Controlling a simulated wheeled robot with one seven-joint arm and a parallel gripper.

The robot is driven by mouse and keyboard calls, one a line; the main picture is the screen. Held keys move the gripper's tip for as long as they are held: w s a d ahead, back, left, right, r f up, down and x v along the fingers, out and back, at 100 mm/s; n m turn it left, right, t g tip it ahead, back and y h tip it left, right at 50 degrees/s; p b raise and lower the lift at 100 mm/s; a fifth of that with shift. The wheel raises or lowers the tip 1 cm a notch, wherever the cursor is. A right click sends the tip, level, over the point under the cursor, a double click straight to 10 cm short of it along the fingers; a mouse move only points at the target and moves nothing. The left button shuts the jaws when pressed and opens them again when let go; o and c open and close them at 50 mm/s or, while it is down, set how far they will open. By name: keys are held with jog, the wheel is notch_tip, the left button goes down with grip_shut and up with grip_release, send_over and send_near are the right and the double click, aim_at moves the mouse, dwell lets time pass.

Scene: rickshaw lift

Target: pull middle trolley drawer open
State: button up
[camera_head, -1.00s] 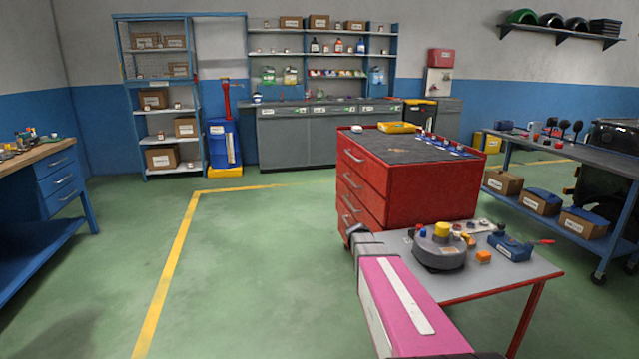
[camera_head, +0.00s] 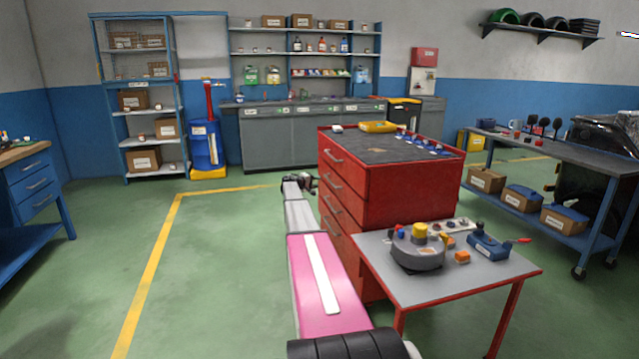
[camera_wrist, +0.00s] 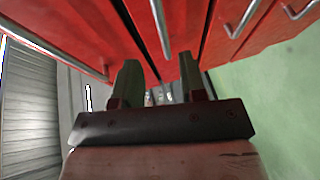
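The red trolley (camera_head: 395,195) stands right of centre in the head view, with several drawers on its left-facing front, each with a grey bar handle. The drawers look shut. My gripper (camera_head: 305,180) is beside this front, small and partly hidden in the head view. In the wrist view the picture is rolled, with the green floor on the right. My gripper (camera_wrist: 158,72) shows two dark fingers apart, with nothing seen clamped. The second handle from the left (camera_wrist: 160,28) lines up with the gap between the fingers. I cannot tell whether it is inside the gap.
A grey-topped table (camera_head: 450,285) with a round grey device (camera_head: 417,250) stands close to the right of my arm. A blue workbench (camera_head: 35,190) is at far left. Shelves (camera_head: 145,120) and grey cabinets (camera_head: 300,137) line the back.

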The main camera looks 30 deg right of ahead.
aim_at(330, 181)
jog(key=x, duration=1)
jog(key=shift+d+f, duration=0.15)
grip_shut()
